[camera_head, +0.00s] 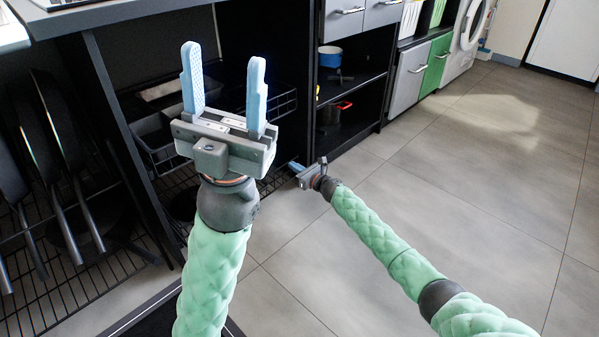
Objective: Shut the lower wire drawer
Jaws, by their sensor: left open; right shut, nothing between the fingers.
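The lower wire drawer (272,183) is a dark wire basket low in the open black cabinet bay, partly hidden behind my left gripper and arm. An upper wire basket (284,102) sits above it. My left gripper (222,58) is open and empty, its two blue fingers pointing up, in front of the bay and nearer the camera. My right gripper (294,166) is shut with nothing in it. It is low, at the right end of the lower drawer; I cannot tell whether it touches the wire.
A wire rack (75,292) with several dark pans (62,130) stands at the left. Shelves to the right hold a blue pot (330,58) and a red-handled pot (328,115). The grey tiled floor (480,190) at the right is clear.

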